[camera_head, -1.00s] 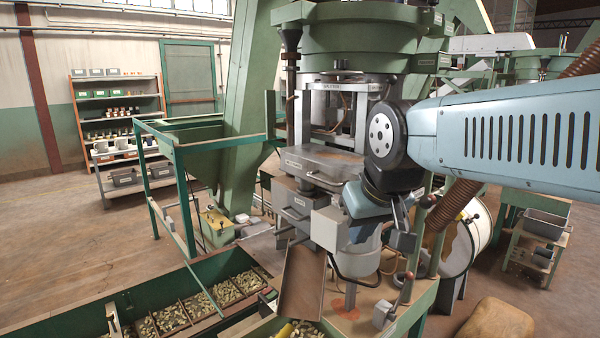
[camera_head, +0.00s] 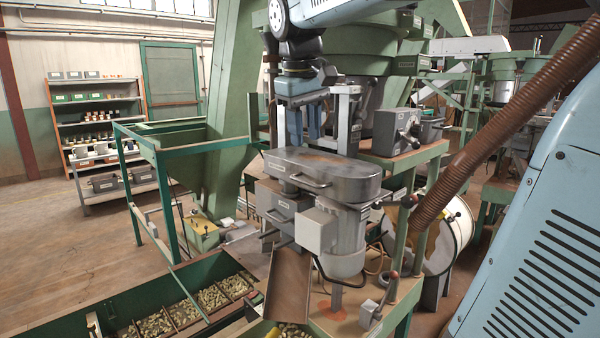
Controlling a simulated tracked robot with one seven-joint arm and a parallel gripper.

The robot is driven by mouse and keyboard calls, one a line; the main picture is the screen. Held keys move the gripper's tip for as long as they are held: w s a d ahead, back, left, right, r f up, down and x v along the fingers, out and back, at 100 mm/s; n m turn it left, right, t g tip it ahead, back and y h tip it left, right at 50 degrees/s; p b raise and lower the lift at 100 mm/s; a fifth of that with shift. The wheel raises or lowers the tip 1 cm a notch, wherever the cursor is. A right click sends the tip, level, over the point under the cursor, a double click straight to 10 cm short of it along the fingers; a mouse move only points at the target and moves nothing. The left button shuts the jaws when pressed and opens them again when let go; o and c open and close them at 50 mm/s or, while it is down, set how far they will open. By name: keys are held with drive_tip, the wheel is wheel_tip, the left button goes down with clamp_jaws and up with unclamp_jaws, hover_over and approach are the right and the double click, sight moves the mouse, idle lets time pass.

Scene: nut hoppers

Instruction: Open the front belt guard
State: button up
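The front belt guard (camera_head: 335,171) is a long grey metal cover with rounded ends and worn brown patches on top. It lies flat and shut over the machine's front, in the middle of the view. A dark bar handle (camera_head: 309,183) is on its near left side. My gripper (camera_head: 307,140) points down above the guard's far left edge, apart from the handle. Its two blue fingers stand apart with nothing between them. Whether the fingertips are behind the guard or over it is hard to tell.
A grey motor (camera_head: 342,236) and box (camera_head: 316,229) sit under the guard's right end. A brown chute (camera_head: 287,284) slopes down to the nut bins (camera_head: 172,317). Grey uprights (camera_head: 347,120) stand just behind the guard. A ribbed brown hose (camera_head: 480,145) crosses at right.

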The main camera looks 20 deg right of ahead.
sight(313, 171)
drive_tip(key=w+a+r+n+g, duration=0.1)
drive_tip(key=w+r, duration=0.2)
drive_tip(key=w, duration=0.1)
wheel_tip(313, 171, down, 14)
drive_tip(key=w+d, duration=0.1)
drive_tip(key=d, duration=0.1)
drive_tip(key=shift+w+d+r+h, duration=0.15)
drive_tip(key=shift+w+d+h, duration=0.05)
drive_tip(key=shift+h, duration=0.1)
drive_tip(key=shift+c, duration=0.2)
clamp_jaws()
idle(1.3)
